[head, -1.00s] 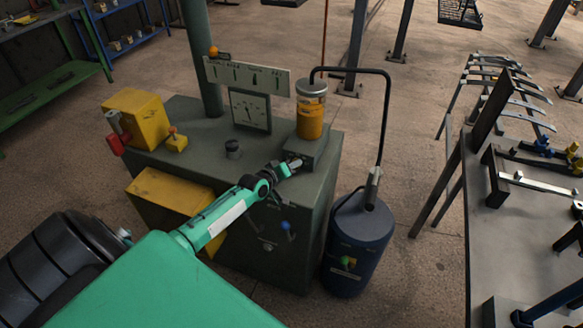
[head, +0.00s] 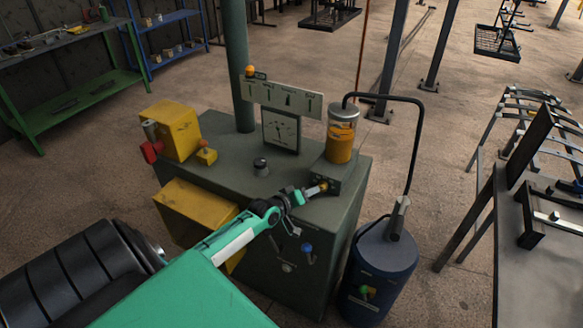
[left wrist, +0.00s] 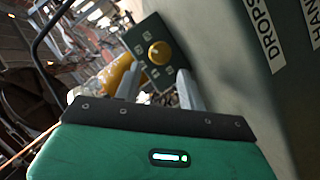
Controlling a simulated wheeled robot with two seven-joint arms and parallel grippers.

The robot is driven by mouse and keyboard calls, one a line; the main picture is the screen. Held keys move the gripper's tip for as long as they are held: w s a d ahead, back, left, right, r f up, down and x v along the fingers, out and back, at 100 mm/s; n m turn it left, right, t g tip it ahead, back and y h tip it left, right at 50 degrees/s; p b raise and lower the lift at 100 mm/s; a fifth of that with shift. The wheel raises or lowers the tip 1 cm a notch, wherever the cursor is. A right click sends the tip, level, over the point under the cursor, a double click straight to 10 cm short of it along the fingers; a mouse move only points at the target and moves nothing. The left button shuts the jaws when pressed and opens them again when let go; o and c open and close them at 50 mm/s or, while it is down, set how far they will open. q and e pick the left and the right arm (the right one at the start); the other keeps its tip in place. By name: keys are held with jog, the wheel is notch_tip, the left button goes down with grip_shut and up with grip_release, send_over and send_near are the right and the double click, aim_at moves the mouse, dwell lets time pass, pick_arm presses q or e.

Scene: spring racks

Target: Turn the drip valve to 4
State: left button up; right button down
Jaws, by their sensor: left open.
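The drip valve is a round yellow knob (left wrist: 159,54) on the front of a dark box with several small pale number marks around it. The marks are too small to read surely, and I cannot tell the knob's setting. In the head view the knob (head: 322,187) shows at the tip of my left gripper (head: 311,192). In the left wrist view my left gripper (left wrist: 157,76) is open, one finger on each side below the knob, with the knob beyond the tips. I cannot tell whether they touch it. My right gripper is not in view.
The valve box (head: 329,176) sits on a green cabinet (head: 225,160) under an amber oil jar (head: 340,140). A gauge (head: 281,131), yellow boxes (head: 171,130) and a black knob (head: 261,166) are nearby. A blue drum (head: 382,262) with a bent pipe stands right of the cabinet.

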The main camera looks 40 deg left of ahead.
pick_arm(q)
jog(key=v, duration=0.8)
jog(key=shift+b, duration=0.35)
jog(key=shift+s, duration=0.1)
jog(key=shift+o, duration=1.3)
jog(key=shift+d+r, duration=0.15)
jog(key=w+d+r+n+t+p, duration=0.2)
jog(key=d+r+n+t+p, duration=0.1)
jog(key=d+n, duration=0.15)
jog(key=n+g+y+p, duration=0.45)
jog(key=n+y, duration=0.45)
jog(key=n, duration=1.1)
send_near(322, 189)
jog(key=shift+m, duration=0.25)
jog(key=x, duration=0.9)
jog(key=shift+d, duration=0.1)
jog(key=shift+r, duration=0.1)
